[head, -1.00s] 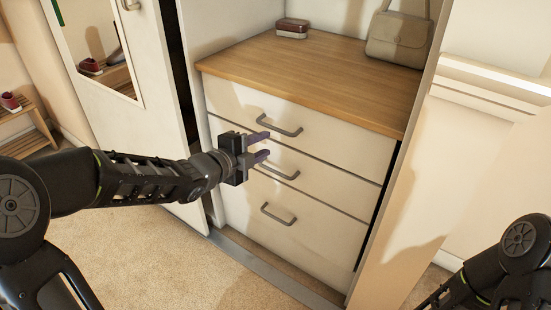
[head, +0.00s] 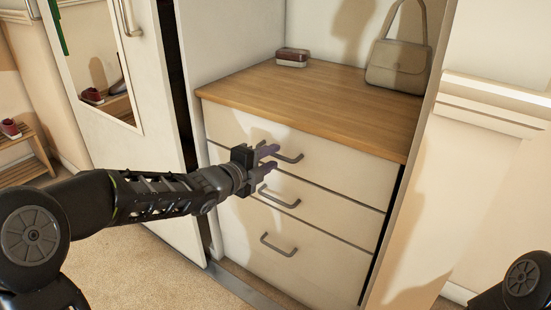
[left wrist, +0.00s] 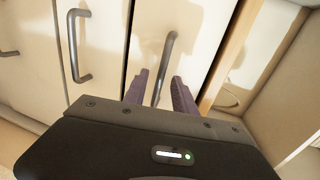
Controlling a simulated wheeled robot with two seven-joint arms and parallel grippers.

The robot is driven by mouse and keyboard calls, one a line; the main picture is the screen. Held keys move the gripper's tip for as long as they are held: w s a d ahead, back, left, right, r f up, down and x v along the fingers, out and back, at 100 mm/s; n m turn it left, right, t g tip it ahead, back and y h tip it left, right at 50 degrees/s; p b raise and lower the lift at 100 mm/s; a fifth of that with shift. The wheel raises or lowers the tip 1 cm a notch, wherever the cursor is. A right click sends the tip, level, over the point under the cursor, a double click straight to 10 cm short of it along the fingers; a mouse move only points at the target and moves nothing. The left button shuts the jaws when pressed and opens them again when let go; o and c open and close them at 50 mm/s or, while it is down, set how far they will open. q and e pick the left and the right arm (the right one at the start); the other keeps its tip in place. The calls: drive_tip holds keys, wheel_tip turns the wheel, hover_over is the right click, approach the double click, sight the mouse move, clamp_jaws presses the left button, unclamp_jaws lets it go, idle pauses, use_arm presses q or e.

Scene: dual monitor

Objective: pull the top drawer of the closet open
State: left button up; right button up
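The closet's top drawer (head: 340,170) is shut, with a pale front under the wooden top. Its grey bar handle (head: 292,159) is partly hidden behind my left gripper (head: 272,158) in the head view. The gripper points at the drawer front, right at this handle. In the left wrist view, the two purple fingers (left wrist: 160,90) are apart, and the top handle (left wrist: 165,62) shows between and just beyond them. I cannot tell if they touch it. My right gripper is out of view; only part of that arm shows at the lower right.
Two lower drawers have handles (head: 280,197) (head: 278,245) below. A mirrored door (head: 130,130) stands left, a side panel (head: 415,190) right.

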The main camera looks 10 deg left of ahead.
use_arm(q)
drive_tip(key=shift+x, duration=1.3)
clamp_jaws()
idle(0.5)
